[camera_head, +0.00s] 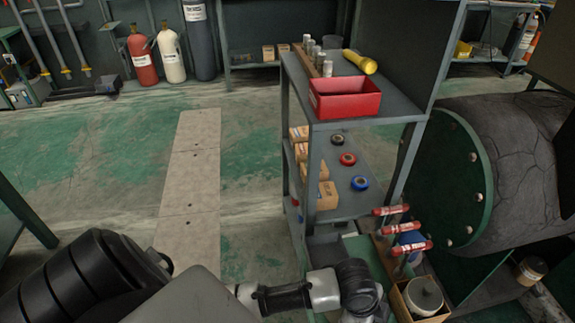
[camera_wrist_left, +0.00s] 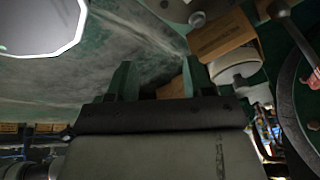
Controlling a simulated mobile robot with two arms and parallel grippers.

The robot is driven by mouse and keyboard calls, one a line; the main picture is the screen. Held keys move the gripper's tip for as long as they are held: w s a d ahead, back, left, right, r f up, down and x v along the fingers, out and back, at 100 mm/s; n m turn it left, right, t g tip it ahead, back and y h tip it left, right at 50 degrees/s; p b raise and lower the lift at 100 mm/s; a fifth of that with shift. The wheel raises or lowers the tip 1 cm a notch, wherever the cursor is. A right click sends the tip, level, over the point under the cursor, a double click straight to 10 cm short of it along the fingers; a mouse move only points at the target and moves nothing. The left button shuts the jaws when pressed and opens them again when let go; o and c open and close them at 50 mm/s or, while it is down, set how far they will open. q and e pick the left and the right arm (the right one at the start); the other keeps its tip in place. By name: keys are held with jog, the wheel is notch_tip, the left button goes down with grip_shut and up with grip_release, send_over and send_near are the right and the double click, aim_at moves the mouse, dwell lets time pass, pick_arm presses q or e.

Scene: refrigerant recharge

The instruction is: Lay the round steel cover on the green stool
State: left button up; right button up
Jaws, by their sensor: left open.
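My left gripper (camera_wrist_left: 160,76) shows in the left wrist view with its two green fingers apart and nothing between them. My right gripper is not in view.
A grey shelf unit (camera_head: 405,105) carries a red bin (camera_head: 345,97) and a yellow flashlight (camera_head: 360,61). Red-handled tools (camera_head: 412,247) stand beside a box holding a pale round item (camera_head: 424,296). A large green-flanged vessel (camera_head: 455,175) blocks the right. Floor (camera_head: 95,165) at left is clear.

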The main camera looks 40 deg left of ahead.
pick_arm(q)
jog(key=s+a+f+n+y, duration=0.1)
jog(key=s+a+f+n, duration=0.2)
jog(key=s+a+n, duration=0.3)
jog(key=s+a+f+n+t+y, duration=0.1)
jog(key=s+a+f+n+y, duration=0.1)
jog(key=s+a+n, duration=0.4)
jog(key=shift+s+a+f+n, duration=0.3)
jog(key=shift+a+f+n, duration=0.1)
jog(key=shift+f+n, duration=0.45)
